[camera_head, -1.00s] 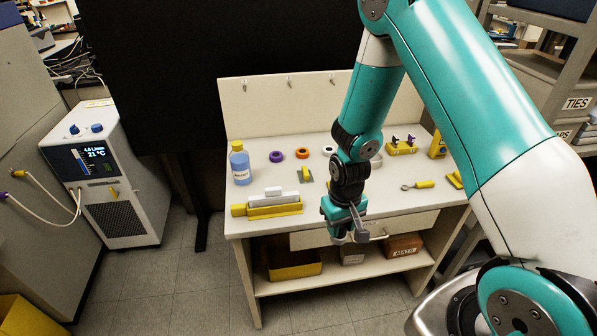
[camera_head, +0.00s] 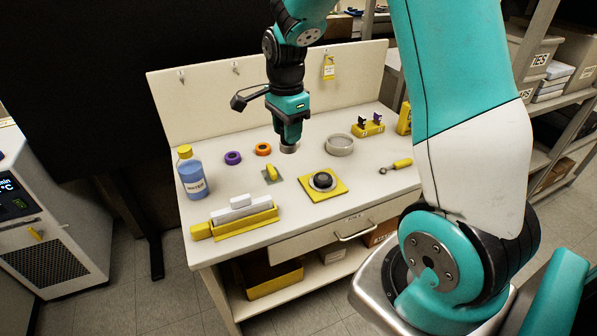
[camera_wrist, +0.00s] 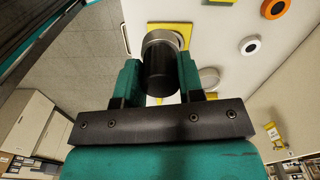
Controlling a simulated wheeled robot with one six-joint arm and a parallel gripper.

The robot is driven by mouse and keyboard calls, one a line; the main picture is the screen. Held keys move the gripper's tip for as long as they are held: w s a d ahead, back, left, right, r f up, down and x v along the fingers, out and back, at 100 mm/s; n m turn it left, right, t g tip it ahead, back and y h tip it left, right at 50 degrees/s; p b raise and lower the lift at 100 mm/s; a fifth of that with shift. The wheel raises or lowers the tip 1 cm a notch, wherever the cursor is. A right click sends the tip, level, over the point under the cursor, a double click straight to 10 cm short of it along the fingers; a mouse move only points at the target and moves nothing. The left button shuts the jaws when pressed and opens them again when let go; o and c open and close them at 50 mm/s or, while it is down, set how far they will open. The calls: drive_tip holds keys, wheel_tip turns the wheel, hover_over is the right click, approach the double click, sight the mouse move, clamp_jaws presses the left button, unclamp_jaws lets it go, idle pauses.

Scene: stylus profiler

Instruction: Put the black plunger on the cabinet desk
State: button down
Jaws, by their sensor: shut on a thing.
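The black plunger, a dark cylinder with a metal-coloured end, is between my fingers in the wrist view (camera_wrist: 158,75). The desk has a pale top, a low backboard and a drawer in front. My fingers hide part of the plunger's sides.
A yellow plate with a black dome (camera_head: 322,181) lies just in front of my gripper.

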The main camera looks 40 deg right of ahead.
wheel_tip(320, 180, down, 18)
drive_tip(key=shift+p, duration=0.7)
drive_tip(key=shift+f, duration=0.2)
drive_tip(key=c, duration=0.8)
unclamp_jaws()
drive_tip(key=shift+r, duration=0.1)
drive_tip(key=shift+o, duration=0.2)
drive_tip(key=s+a+r+n+b, duration=0.1)
drive_tip(key=a+r+n, duration=0.15)
drive_tip(key=r, duration=0.55)
drive_tip(key=s+a+r+n+b, duration=0.1)
drive_tip(key=a+r+n, duration=0.15)
drive_tip(key=r, duration=0.65)
drive_tip(key=s+a+r+n+y, duration=0.2)
drive_tip(key=s+a+r+n, duration=0.3)
drive_tip(key=s+a+n, duration=0.3)
drive_tip(key=s+a+r+n+y, duration=0.2)
drive_tip(key=s+a+r+n, duration=0.4)
drive_tip(key=s+a+n, duration=0.3)
drive_tip(key=s+n, duration=0.3)
drive_tip(key=n, duration=0.1)
drive_tip(key=shift+s+r, duration=0.2)
drive_tip(key=shift+s, duration=0.1)
